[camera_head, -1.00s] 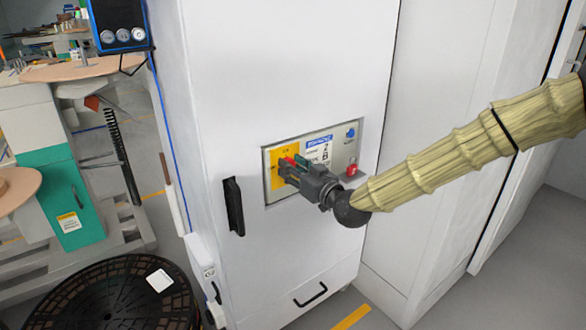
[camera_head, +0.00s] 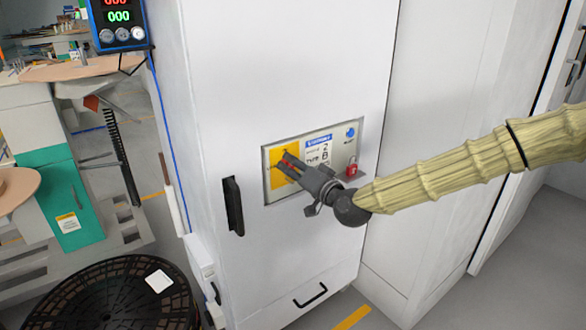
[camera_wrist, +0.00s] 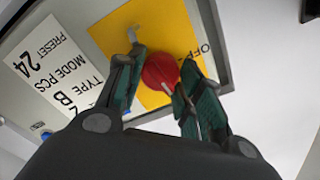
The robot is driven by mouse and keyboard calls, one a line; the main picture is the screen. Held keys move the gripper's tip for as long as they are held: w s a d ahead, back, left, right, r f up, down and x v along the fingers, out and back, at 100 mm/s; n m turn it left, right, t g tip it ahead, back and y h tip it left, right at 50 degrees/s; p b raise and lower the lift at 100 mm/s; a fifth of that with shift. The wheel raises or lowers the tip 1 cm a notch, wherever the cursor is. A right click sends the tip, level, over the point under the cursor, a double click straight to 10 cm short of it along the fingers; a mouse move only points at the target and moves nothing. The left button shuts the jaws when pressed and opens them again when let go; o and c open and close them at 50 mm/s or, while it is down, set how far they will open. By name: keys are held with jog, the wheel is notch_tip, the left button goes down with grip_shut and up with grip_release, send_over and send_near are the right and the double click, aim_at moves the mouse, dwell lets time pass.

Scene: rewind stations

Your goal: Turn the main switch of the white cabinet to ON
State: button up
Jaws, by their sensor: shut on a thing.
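The white cabinet (camera_head: 285,75) stands in the middle of the head view. Its control panel (camera_head: 341,149) has a yellow plate (camera_head: 276,181) with the red main switch (camera_head: 284,165), mostly hidden by my fingers. In the wrist view the red switch (camera_wrist: 158,70) shows as a round knob on the yellow plate (camera_wrist: 186,32), with part of an "OFF" label to its right. My gripper (camera_head: 289,162) is shut on the switch, one finger on each side of the knob. The "ON" label is not readable.
A blue display box (camera_head: 119,20) shows lit red and green digits. A black reel (camera_head: 110,300) stands at lower left.

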dwell(0.5)
jog(key=o, duration=1)
jog(key=shift+o, duration=0.2)
jog(key=v, duration=1.2)
